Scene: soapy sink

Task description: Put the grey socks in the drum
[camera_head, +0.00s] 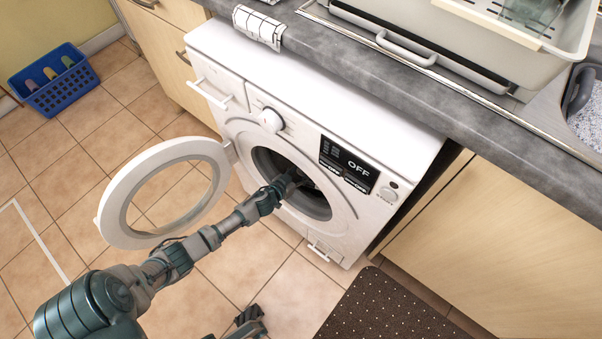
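The white washing machine (290,100) stands under the counter with its round door (118,205) swung open to the left. The drum (315,203) is dark inside, and its display reads OFF. My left arm reaches in from the lower left. My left gripper (292,182) is at the drum opening, its tips inside and dark, so I cannot tell whether it is open or holds anything. I see no grey socks that I can make out for sure.
A blue basket (62,92) with several small coloured items sits on the tiled floor at the upper left. A brown dotted mat (385,310) lies at the lower right. The grey counter (400,85) holds a drying rack (450,50). Floor left of the door is clear.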

